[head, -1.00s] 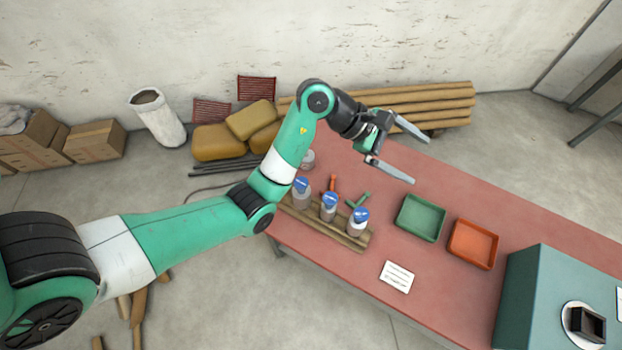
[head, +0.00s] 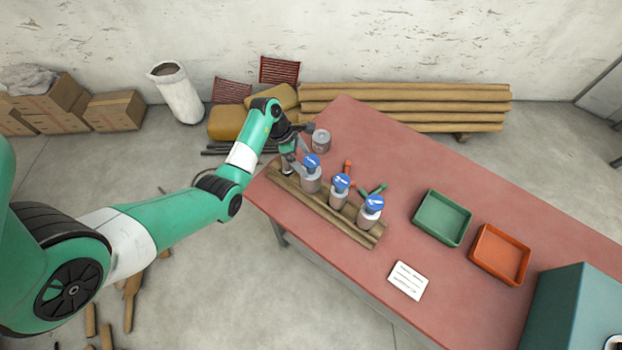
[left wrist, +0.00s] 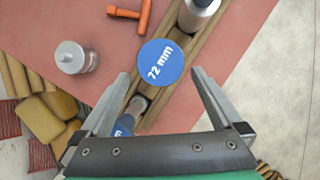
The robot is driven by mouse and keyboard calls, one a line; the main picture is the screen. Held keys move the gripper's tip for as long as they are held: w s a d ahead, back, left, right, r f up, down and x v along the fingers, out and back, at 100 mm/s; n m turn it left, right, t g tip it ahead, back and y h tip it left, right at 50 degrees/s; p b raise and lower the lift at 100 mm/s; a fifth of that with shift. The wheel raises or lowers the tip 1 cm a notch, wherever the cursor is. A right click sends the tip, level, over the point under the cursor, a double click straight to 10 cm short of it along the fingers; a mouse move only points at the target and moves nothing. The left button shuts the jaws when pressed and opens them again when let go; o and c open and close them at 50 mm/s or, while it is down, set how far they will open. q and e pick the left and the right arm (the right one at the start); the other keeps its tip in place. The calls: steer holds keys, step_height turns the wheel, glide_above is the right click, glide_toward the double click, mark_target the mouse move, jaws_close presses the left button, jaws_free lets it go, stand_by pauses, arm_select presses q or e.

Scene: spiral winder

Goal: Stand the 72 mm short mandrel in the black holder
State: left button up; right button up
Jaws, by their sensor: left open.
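The 72 mm mandrel is seen from above in the left wrist view by its blue cap (left wrist: 160,62), which reads "72 mm". It appears to be the leftmost clearly visible capped mandrel (head: 311,172) in the head view, upright on the wooden rack (head: 350,234). My left gripper (left wrist: 160,73) is open, its fingers on either side of the cap in the picture, with gaps showing. In the head view this gripper (head: 297,155) is small and partly hidden beside the mandrel. A black piece on a white disc (head: 612,342), likely the holder, is cut off at the bottom right corner.
Two other blue-capped mandrels (head: 340,190) (head: 371,212) stand on the rack; another blue cap (left wrist: 122,126) lies near my left finger. A grey canister (head: 321,141), orange tool (head: 348,168), green tray (head: 442,218), orange tray (head: 500,254) and teal box (head: 575,310) are on the table.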

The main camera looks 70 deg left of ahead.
mark_target(311, 176)
arm_select(q)
steer(key=shift+d+b+x, duration=0.1)
steer(key=shift+b+x, duration=0.35)
steer(key=shift+x, duration=0.9)
steer(key=shift+d+b+x, duration=0.15)
steer(key=shift+b+x, duration=0.25)
steer(key=shift+x, duration=1)
steer(key=shift+w+r, duration=0.15)
steer(key=shift+c, duration=0.3)
jaws_close()
